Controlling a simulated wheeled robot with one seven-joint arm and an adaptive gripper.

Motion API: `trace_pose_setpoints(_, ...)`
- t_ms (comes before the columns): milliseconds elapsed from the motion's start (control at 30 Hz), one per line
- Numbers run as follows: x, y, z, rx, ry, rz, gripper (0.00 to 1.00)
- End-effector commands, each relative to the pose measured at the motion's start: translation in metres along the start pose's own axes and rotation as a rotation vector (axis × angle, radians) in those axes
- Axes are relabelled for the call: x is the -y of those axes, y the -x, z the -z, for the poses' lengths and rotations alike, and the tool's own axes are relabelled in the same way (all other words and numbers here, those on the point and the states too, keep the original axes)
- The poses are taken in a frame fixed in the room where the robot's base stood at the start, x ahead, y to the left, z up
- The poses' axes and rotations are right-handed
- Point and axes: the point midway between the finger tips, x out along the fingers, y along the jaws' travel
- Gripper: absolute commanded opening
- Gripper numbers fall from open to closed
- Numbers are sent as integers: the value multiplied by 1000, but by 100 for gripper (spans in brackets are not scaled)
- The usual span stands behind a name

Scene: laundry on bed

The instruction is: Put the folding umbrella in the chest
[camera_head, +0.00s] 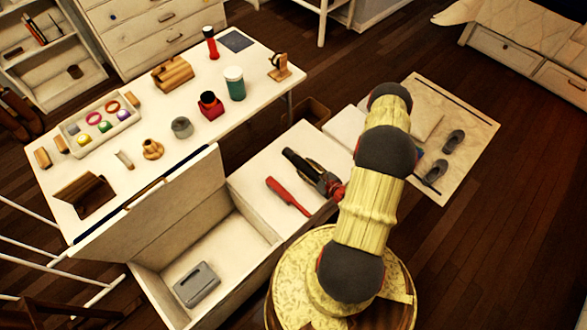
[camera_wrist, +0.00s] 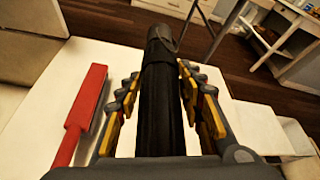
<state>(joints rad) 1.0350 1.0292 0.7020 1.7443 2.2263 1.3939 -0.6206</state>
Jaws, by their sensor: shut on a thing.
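The folding umbrella is black and slim; it shows in the head view (camera_head: 297,161) and fills the middle of the wrist view (camera_wrist: 160,95). My gripper (camera_head: 322,182) is shut on it, with one finger on each side in the wrist view (camera_wrist: 158,85). The umbrella points away from my wrist over a white top surface; I cannot tell whether it touches that surface. The chest (camera_head: 262,254) is white and open at the lower left of the head view, with its lid (camera_head: 160,205) raised. The umbrella is right of the chest's opening.
A red flat-headed object (camera_head: 287,195) lies on the white top (camera_head: 262,165) beside the umbrella, left of it in the wrist view (camera_wrist: 84,105). A grey box (camera_head: 197,284) lies inside the chest. A white table (camera_head: 140,175) with several items stands behind the lid.

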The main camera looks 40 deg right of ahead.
Motion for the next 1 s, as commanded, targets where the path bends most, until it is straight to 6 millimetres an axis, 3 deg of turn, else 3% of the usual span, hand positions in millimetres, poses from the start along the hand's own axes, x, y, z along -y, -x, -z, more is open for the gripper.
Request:
trace_pose_setpoints(367,35,-82,25,3,3,-2,3)
trace_pose_setpoints(500,38,-106,46,2,2,-2,3)
trace_pose_setpoints(867,44,-132,64,1,1,-1,3)
trace_pose_setpoints(1000,40,-142,81,0,0,-2,3)
